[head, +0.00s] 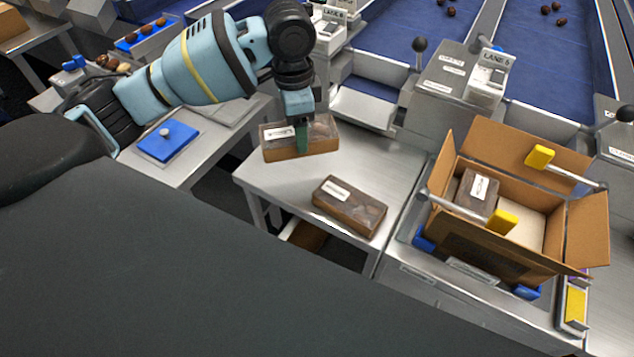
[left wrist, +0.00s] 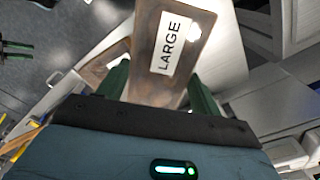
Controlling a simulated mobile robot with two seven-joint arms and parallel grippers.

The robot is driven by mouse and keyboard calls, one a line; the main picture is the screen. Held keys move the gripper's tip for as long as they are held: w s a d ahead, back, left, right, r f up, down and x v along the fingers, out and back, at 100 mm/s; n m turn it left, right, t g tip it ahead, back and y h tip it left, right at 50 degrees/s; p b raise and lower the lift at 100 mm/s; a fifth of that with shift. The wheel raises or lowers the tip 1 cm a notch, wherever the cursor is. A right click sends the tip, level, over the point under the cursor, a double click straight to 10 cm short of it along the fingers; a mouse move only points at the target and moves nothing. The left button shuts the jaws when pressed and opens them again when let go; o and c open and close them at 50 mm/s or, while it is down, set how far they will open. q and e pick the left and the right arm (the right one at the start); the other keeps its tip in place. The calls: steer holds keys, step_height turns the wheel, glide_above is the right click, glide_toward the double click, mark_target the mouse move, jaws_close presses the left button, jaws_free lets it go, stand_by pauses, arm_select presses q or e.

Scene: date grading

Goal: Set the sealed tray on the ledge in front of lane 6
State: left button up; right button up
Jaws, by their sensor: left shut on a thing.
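My left gripper (head: 304,132) is shut on a brown tray (head: 274,151) with a clear top and a white label. In the left wrist view the held tray (left wrist: 150,88) shows its label, reading LARGE, between the green fingers (left wrist: 160,86). The held tray is over the back left part of the steel ledge (head: 270,187); I cannot tell whether it touches. A second, similar tray (head: 349,206) lies on the ledge near its front edge.
An open cardboard carton (head: 478,258) on the right holds a labelled tray (head: 477,190); rods with yellow ends reach over it. A side table with a blue pad (head: 168,141) is on the left, across a gap. The ledge is bare right of the held tray.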

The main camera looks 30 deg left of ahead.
arm_select(q)
steer(key=a+m, duration=0.1)
steer(key=w+m, duration=0.1)
steer(key=m, duration=0.1)
steer(key=a+m, duration=0.1)
steer(key=shift+w+a+f+p, duration=0.15)
steer(key=shift+a+f+p, duration=0.1)
steer(key=shift+a+p, duration=0.05)
steer(key=shift+w+a+f+m, duration=0.1)
steer(key=shift+a+f+m, duration=0.3)
steer(key=shift+f+m, duration=0.55)
steer(key=shift+w+a+f+m, duration=0.1)
steer(key=shift+a+f+m, duration=0.35)
steer(key=shift+f, duration=0.9)
steer(key=shift+w+a+f+m, duration=0.1)
steer(key=shift+a+f+m, duration=0.25)
steer(key=shift+f+m, duration=0.65)
step_height(320, 180, down, 4)
steer(key=shift+f+p, duration=0.2)
steer(key=shift+p, duration=0.1)
steer(key=shift+f, duration=0.1)
arm_select(e)
steer(key=shift+w+r+t, duration=0.3)
steer(key=shift+w+r, duration=0.55)
steer(key=shift+r, duration=0.1)
